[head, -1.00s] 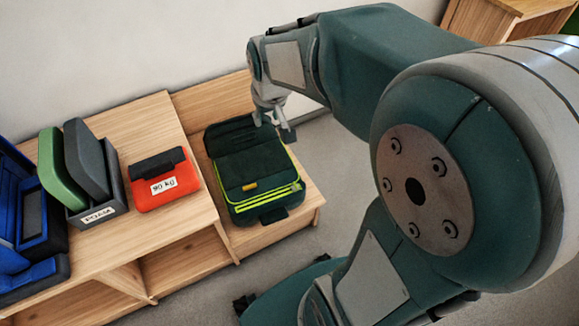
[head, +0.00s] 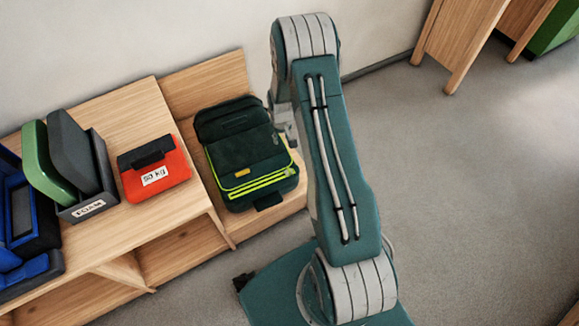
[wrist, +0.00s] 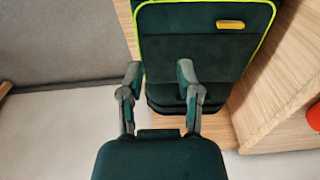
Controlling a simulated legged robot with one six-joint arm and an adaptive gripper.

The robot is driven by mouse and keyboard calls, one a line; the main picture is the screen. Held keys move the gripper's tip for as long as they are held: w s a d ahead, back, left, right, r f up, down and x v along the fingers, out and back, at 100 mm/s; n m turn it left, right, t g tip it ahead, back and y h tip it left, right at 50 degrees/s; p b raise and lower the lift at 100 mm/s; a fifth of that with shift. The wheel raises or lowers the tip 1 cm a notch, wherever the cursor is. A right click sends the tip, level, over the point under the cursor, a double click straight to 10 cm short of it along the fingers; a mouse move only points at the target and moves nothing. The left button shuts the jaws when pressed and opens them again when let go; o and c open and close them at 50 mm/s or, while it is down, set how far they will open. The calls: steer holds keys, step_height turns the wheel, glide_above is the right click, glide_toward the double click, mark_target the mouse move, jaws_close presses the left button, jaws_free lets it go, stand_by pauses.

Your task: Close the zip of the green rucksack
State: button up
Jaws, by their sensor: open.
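The green rucksack (head: 228,132) lies on a low wooden bench, with a raised dark part at its back end and lime edging along its front and right side. A small yellow tab (head: 242,173) sits near the front edging; it also shows in the wrist view (wrist: 230,25). I cannot tell how far the zip is closed. My gripper (wrist: 160,73) is open and empty, its fingers apart over the dark end of the rucksack (wrist: 200,50), away from the yellow tab. In the head view my arm partly hides my gripper at the rucksack's right side.
A higher wooden shelf (head: 120,235) stands left of the rucksack. On it are an orange-red case (head: 172,185) with a weight label, a grey foam box (head: 90,207) holding green and grey pads, and blue cases (head: 28,270). The floor (head: 460,190) at right is clear.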

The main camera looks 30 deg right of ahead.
glide_above(288, 168)
step_height(288, 168, down, 9)
steer(key=shift+g, duration=0.3)
step_height(288, 168, down, 11)
steer(key=shift+s+r, duration=0.1)
steer(key=shift+r, duration=0.1)
jaws_close()
